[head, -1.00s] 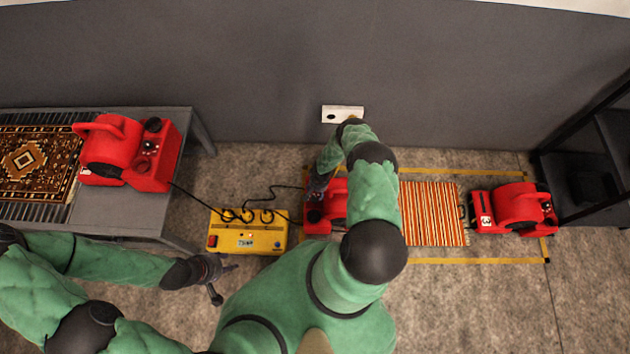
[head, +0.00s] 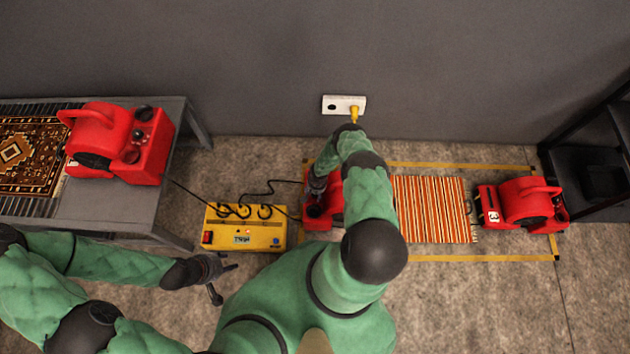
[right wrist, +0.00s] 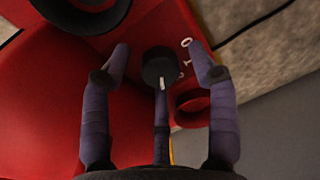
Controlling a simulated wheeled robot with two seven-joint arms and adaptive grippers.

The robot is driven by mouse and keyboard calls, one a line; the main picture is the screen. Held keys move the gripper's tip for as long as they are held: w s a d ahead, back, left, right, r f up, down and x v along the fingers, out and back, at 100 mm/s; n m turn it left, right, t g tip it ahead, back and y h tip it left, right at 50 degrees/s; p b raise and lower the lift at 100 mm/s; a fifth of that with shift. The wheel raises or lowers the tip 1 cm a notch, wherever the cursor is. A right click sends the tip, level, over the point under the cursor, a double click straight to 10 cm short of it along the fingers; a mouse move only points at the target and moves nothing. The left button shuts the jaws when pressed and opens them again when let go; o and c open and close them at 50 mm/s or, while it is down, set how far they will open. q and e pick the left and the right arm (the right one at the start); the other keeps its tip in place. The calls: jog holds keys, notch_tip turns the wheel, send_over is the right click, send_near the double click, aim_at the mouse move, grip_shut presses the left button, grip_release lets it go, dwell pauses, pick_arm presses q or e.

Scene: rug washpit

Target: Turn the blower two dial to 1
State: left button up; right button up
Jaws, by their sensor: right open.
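A red blower (head: 318,218) stands on the floor at the left end of the striped rug, mostly covered by my right arm; its number is hidden. In the right wrist view its red panel carries a black dial (right wrist: 158,66) with a white pointer line pointing down in the picture. Small white marks, one like a 0, are printed right of the dial. My right gripper (right wrist: 159,52) is open, its fingers on both sides of the dial; contact is not clear. In the head view it is over the blower (head: 317,190). My left gripper (head: 227,281) is open and empty near the yellow box.
A yellow power box (head: 245,236) with cables lies left of the blower. Another red blower (head: 118,145) sits on a grey bench (head: 110,212). A red blower marked 3 (head: 525,200) stands right of the striped rug (head: 432,210). A dark shelf (head: 590,160) is at far right.

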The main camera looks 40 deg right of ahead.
jog(key=c, duration=1.1)
jog(key=shift+c, duration=0.2)
jog(key=shift+n, duration=0.3)
jog(key=n, duration=0.3)
jog(key=shift+w+n, duration=0.1)
jog(key=shift+n, duration=0.2)
jog(key=n, duration=0.3)
jog(key=shift+n, duration=0.3)
jog(key=n, duration=0.3)
jog(key=shift+n+g, duration=0.3)
jog(key=shift+g, duration=0.1)
jog(key=n, duration=0.4)
jog(key=shift+w, duration=0.1)
jog(key=shift+n, duration=0.3)
